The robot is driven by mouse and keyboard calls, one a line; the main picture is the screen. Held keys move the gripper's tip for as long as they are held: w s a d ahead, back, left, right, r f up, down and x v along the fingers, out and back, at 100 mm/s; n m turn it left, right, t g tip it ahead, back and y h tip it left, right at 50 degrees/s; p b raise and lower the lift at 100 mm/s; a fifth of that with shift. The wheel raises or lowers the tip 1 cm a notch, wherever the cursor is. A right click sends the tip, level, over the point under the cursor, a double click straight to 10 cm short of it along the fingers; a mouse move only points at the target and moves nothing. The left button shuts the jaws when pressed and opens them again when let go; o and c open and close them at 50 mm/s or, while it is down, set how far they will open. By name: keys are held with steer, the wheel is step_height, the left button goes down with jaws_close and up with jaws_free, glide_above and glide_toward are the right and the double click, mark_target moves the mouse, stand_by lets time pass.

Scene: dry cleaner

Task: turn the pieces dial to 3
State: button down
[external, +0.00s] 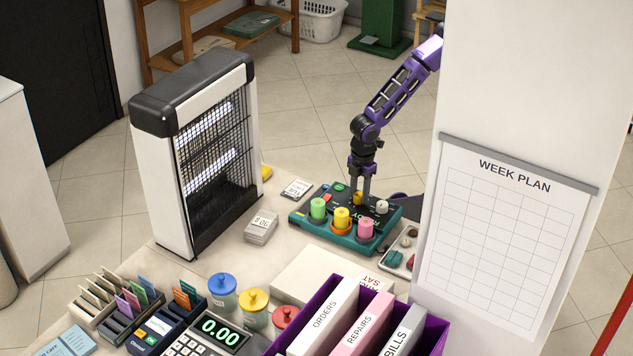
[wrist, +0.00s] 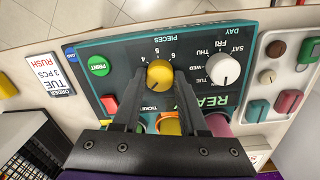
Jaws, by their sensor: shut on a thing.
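The pieces dial (wrist: 159,73) is a small yellow knob on a dark green ticket machine (wrist: 110,60), under the upside-down word PIECES in the wrist view. The numbers 4, 5 and 6 show around its far side; the rest of its scale is hidden by my fingers. I cannot tell which number it points to. My gripper (wrist: 160,82) is shut on the dial, one finger on each side. In the external view my gripper (external: 362,190) reaches straight down onto the machine (external: 298,216), and the yellow dial (external: 358,198) shows at its tips.
A white DAY dial (wrist: 223,70) stands close to the right of my fingers. A green PRINT button (wrist: 98,66) is on the left. Green, yellow and pink rolls (external: 318,208) line the machine's near side. A bug-zapper-like heater (external: 190,150) stands left; a white pillar (external: 520,90) rises right.

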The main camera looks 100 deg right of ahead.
mark_target(359, 196)
steer(key=m+p, duration=0.1)
steer(key=m, duration=0.3)
steer(key=shift+m, duration=0.3)
steer(key=shift+m+p, duration=0.5)
steer(key=shift+m, duration=1.4)
steer(key=shift+c, duration=2.2)
jaws_free()
step_height(359, 196, up, 17)
steer(key=p, duration=0.1)
steer(key=shift+a+r+p, duration=0.2)
steer(key=shift+a+p, duration=0.1)
steer(key=shift+p, duration=0.1)
steer(key=shift+w, duration=0.1)
